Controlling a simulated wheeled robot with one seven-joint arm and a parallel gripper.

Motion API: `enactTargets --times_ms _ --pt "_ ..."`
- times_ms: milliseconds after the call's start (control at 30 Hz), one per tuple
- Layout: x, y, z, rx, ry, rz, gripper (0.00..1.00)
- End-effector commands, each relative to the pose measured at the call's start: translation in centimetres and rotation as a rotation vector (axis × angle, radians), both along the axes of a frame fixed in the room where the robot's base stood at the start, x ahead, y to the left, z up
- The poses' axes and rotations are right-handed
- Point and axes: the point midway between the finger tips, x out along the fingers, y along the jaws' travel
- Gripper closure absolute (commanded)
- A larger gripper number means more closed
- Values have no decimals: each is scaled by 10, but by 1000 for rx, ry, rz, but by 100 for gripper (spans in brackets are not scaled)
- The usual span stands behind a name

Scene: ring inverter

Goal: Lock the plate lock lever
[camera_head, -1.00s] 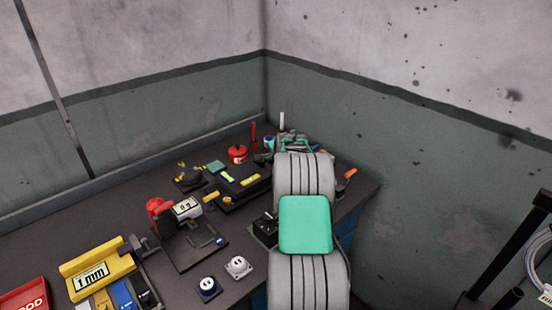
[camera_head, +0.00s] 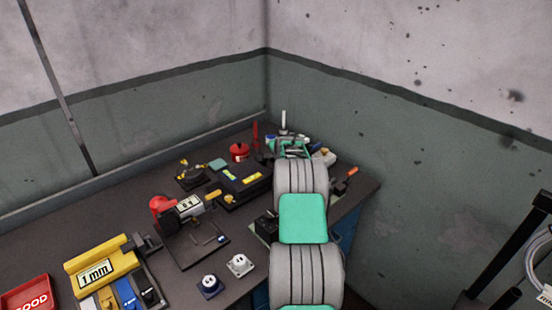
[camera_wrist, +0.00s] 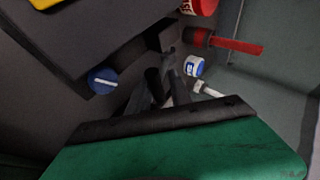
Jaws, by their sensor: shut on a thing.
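A black box (camera_head: 243,182) with yellow-green labels lies on the bench, left of my arm. In the wrist view its dark body (camera_wrist: 85,45) fills the upper left, with a blue knob (camera_wrist: 103,80) bearing a white mark on its side. My gripper (camera_wrist: 170,86) has its dark fingers close together at the box's near end, around a small dark part that I cannot clearly make out. I cannot tell for sure whether this part is the plate lock lever. In the head view my green gripper body (camera_head: 290,148) is beyond the grey arm links, and its fingertips are hidden.
A red pot-like item (camera_head: 239,151) and an upright red handle (camera_head: 255,133) stand behind the box. A blue-and-white cap (camera_wrist: 194,66) is near the fingers. A clamp device (camera_head: 188,208), sockets (camera_head: 240,265) and a yellow gauge (camera_head: 100,270) stand at left. The wall corner is close behind.

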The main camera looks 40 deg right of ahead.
Motion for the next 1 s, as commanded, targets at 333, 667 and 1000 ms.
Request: enactTargets --times_ms 333,667,1000 --pt "-1 0 -3 3 5 0 100" --pt "-3 1 -7 6 11 -1 100" --pt "-5 2 -11 11 17 -2 100"
